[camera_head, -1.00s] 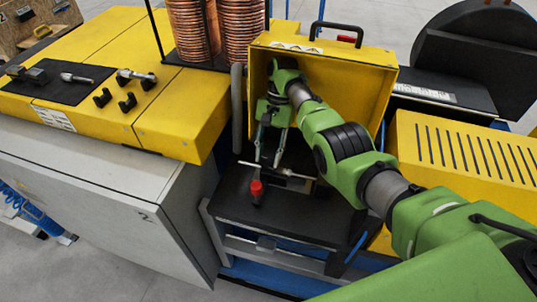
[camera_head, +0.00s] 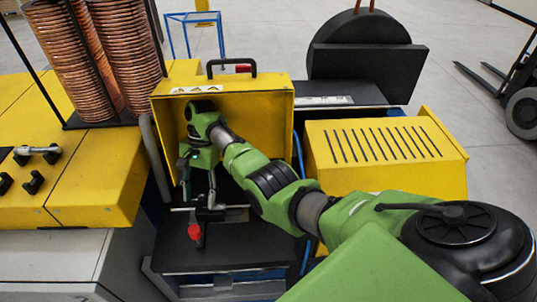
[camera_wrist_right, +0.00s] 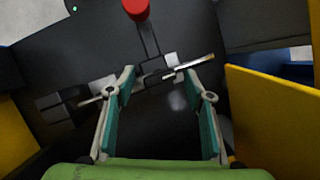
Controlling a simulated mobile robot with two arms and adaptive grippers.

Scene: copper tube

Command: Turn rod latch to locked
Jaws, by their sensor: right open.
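The latch has a black lever with a red knob (camera_head: 194,232), standing in front of the open yellow housing. A thin metal rod (camera_head: 183,209) runs crosswise just behind the knob. In the right wrist view the red knob (camera_wrist_right: 136,9) is at the top, and the rod (camera_wrist_right: 188,67) crosses at a slant below it. My right gripper (camera_head: 202,203) reaches into the housing from the right, its fingers pointing down by the rod. In the wrist view my right gripper (camera_wrist_right: 159,76) is open, its fingers spread on either side of the lever's lower end. Contact cannot be told. My left gripper is not in view.
The yellow housing (camera_head: 270,98) surrounds my right wrist at the back and right. A slotted yellow box (camera_head: 380,150) stands to the right, close to my arm. Copper coils (camera_head: 128,60) stand at the left. The black table (camera_head: 235,252) is clear in front.

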